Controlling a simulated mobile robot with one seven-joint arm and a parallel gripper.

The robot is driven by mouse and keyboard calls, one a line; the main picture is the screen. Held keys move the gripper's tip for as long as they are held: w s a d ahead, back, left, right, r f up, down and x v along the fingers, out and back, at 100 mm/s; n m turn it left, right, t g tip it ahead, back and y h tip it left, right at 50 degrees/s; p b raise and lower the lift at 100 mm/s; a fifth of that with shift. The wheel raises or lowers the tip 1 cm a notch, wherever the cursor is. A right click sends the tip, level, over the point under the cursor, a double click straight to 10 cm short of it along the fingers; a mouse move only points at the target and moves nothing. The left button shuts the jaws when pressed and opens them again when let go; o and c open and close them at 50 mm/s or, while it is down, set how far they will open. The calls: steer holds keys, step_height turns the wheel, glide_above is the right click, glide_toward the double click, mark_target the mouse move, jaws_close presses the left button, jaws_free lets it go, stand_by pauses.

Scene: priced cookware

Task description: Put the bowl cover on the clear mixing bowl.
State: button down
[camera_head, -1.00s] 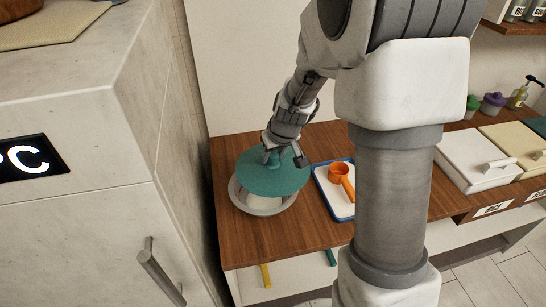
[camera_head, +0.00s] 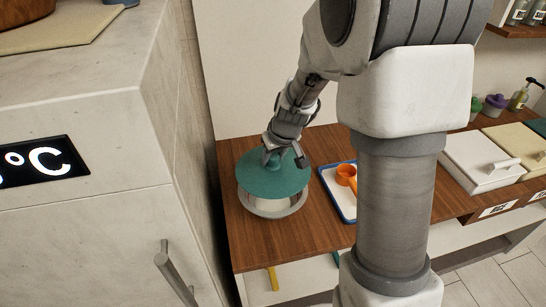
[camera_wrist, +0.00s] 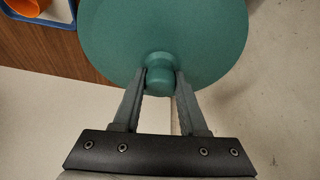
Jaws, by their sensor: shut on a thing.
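The bowl cover (camera_head: 271,183) is a teal disc with a knob in its middle. My gripper (camera_head: 285,158) is shut on the knob and holds the cover over the mixing bowl (camera_head: 272,212). In the wrist view the cover (camera_wrist: 205,30) shows with its knob between the fingertips of my gripper (camera_wrist: 160,85). The bowl's pale rim shows below the cover's front edge, and something whitish shows within. The cover hides most of the bowl. From this angle I cannot tell whether the cover touches the rim.
A blue-edged tray (camera_head: 334,186) with an orange scoop (camera_head: 346,174) lies just right of the bowl on the wooden counter (camera_head: 300,232). A grey cabinet (camera_head: 85,235) stands close on the left. White and cream lidded boxes (camera_head: 478,160) stand farther right.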

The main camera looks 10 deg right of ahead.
mark_target(273, 170)
steer(key=shift+f+b, duration=0.2)
steer(key=shift+b, duration=0.35)
step_height(273, 170, down, 4)
steer(key=b, duration=0.4)
steer(key=shift+f, duration=0.2)
steer(key=shift+f+b, duration=0.1)
steer(key=shift+b, duration=0.4)
steer(key=shift+f+b, duration=0.9)
steer(key=shift+b, duration=0.05)
steer(key=shift+f+b, duration=0.4)
steer(key=shift+b, duration=0.25)
stand_by(0.8)
jaws_free()
stand_by(0.5)
steer(key=shift+r, duration=0.15)
